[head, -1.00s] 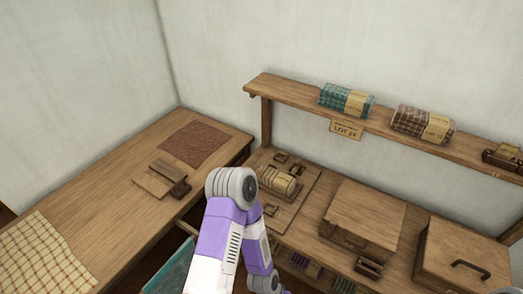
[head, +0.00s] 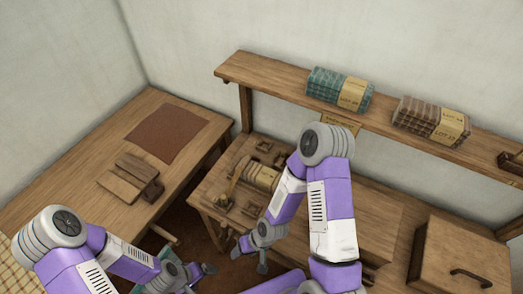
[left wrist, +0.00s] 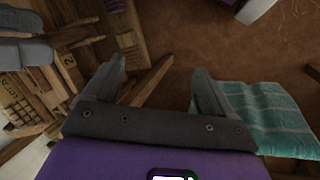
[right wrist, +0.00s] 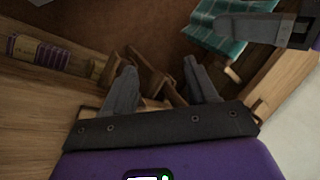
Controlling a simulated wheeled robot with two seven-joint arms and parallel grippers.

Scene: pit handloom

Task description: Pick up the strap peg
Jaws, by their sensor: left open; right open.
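I cannot single out the strap peg with certainty. Several small dark wooden pieces lie on the bench (head: 210,180) in the head view, around a labelled yarn bundle (head: 262,177). My right gripper (head: 250,258) is open and empty near the bench's front edge. In the right wrist view, wooden pieces (right wrist: 150,78) show beyond and between its open fingers. My left gripper (head: 200,280) is open and empty, low in front and to the left of the right one. In its wrist view a wooden bar (left wrist: 150,80) shows between the fingers. My right arm hides part of the bench.
A shelf (head: 285,88) with teal (head: 338,90) and brown (head: 430,121) bundles runs above the bench. A lidded wooden box (head: 462,262) stands at right. The left table holds a brown cloth (head: 166,134) and wooden blocks (head: 120,187). Teal cloth (left wrist: 265,115) lies beside my left gripper.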

